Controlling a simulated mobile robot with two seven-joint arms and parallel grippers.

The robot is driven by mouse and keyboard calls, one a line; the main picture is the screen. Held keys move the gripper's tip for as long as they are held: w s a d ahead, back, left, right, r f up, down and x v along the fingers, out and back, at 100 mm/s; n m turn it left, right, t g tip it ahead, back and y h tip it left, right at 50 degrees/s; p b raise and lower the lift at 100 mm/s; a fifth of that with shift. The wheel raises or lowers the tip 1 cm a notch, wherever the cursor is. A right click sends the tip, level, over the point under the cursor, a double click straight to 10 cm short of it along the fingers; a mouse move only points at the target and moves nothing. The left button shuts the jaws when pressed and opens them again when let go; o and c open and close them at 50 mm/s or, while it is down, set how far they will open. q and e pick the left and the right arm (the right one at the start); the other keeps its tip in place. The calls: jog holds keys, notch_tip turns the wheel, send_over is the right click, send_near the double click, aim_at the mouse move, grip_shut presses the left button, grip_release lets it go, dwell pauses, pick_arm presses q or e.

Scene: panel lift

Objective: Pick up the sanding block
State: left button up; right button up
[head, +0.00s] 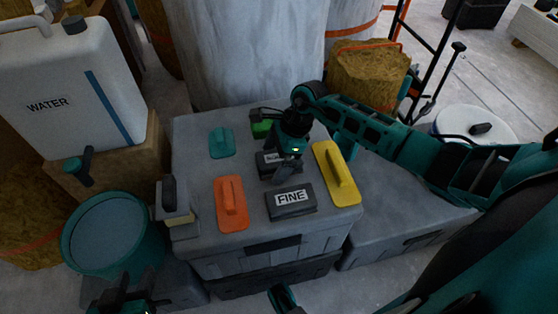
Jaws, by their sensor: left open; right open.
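Two dark grey blocks that look like sanding blocks lie on the grey case top (193,147). The nearer block (292,211) has a white label reading "FINE". The farther block (266,168) is partly hidden by my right gripper, and its label is not readable. My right gripper (286,173) is open and points down at the farther block. I cannot tell whether its fingers touch the block. My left gripper (133,303) is open, low at the bottom left edge, away from the blocks and partly cut off.
An orange float (231,203), a yellow float (336,173), a teal float (222,143) and a green item (261,129) surround the blocks. A brush-like tool (175,203) stands at the left edge. A teal bucket (73,257) and water container (52,90) are left.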

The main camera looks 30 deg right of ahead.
jog(key=shift+f, duration=0.15)
jog(key=c, duration=1.2)
